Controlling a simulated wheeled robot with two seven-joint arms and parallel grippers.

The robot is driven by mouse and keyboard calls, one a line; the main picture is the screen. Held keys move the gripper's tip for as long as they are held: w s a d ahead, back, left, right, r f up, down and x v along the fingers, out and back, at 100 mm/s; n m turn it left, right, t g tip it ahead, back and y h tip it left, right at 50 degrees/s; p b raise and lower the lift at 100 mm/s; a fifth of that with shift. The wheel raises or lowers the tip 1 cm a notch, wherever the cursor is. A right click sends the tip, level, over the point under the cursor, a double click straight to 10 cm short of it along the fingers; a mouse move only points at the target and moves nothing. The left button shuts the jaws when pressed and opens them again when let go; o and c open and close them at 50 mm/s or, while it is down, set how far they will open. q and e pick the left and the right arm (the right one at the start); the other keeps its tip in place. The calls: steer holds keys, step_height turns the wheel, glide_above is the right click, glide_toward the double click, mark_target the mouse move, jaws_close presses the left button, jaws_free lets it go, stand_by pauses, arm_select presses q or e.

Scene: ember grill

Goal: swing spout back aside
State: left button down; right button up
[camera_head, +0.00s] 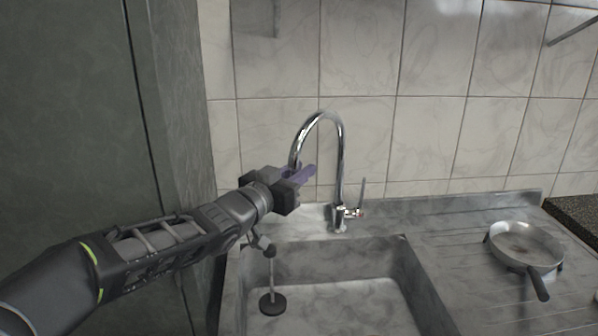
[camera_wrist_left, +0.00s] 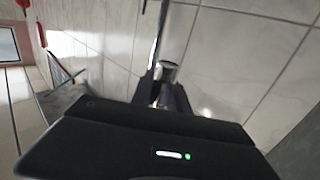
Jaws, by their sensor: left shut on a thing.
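The chrome spout (camera_head: 341,150) rises from its base behind the sink, arches over and comes down to the left, with its end at my left gripper. My left gripper (camera_head: 302,174) has purple-grey fingers and is shut on the spout near its free end. In the left wrist view, the fingers (camera_wrist_left: 168,92) close around a shiny metal tube end (camera_wrist_left: 169,70). The tap's lever (camera_head: 361,192) stands up at the right of the base. The spout end is partly hidden by the gripper. My right gripper is not in view.
A frying pan (camera_head: 526,246) sits on the draining board at right. The tiled wall (camera_head: 432,130) is close behind the tap. A dark panel (camera_head: 60,110) stands at left.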

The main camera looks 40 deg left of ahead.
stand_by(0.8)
arm_select(q)
steer(key=c, duration=1.3)
jaws_free()
steer(key=shift+s+d+p, duration=0.15)
steer(key=shift+s+p, duration=0.2)
steer(key=shift+s, duration=3.5)
